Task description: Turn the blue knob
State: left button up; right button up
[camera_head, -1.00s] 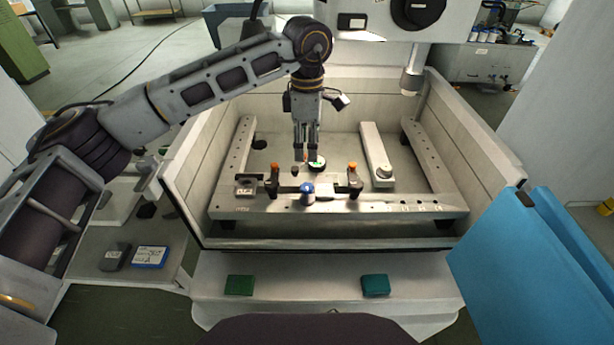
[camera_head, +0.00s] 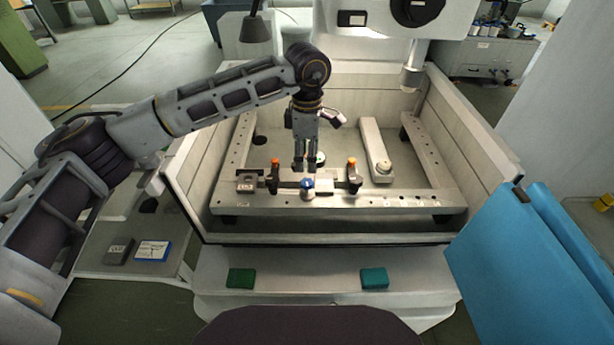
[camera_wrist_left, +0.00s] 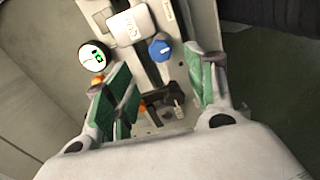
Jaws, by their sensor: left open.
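The blue knob (camera_head: 307,184) sits on the front rail fixture inside the machine's tank, between two orange-topped clamps. It also shows in the left wrist view (camera_wrist_left: 160,49), ahead of the fingers and between their lines. My left gripper (camera_head: 305,168) points down just behind and above the knob, apart from it. In the left wrist view my left gripper (camera_wrist_left: 160,85) is open, its green-padded fingers spread with nothing held between them. My right gripper is not in view.
Orange-topped clamps (camera_head: 275,163) (camera_head: 351,163) stand on either side of the knob. A round dial with a green display (camera_wrist_left: 94,57) is close by. The tank's front wall (camera_head: 330,239) rises before the rail. A spindle (camera_head: 411,76) hangs at the right.

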aim_at(307, 182)
pick_arm(q)
jog(key=shift+f+p, duration=0.85)
jog(key=shift+f, duration=3.55)
jog(key=c, duration=1.1)
jog(key=shift+o, duration=0.2)
jog(key=shift+f+n+b, duration=0.1)
jog(key=shift+n+b, duration=0.4)
jog(key=shift+b, duration=0.45)
jog(key=shift+n+b, duration=0.5)
jog(key=shift+b, duration=0.25)
jog(key=o, duration=1.1)
jog(key=shift+c, duration=0.2)
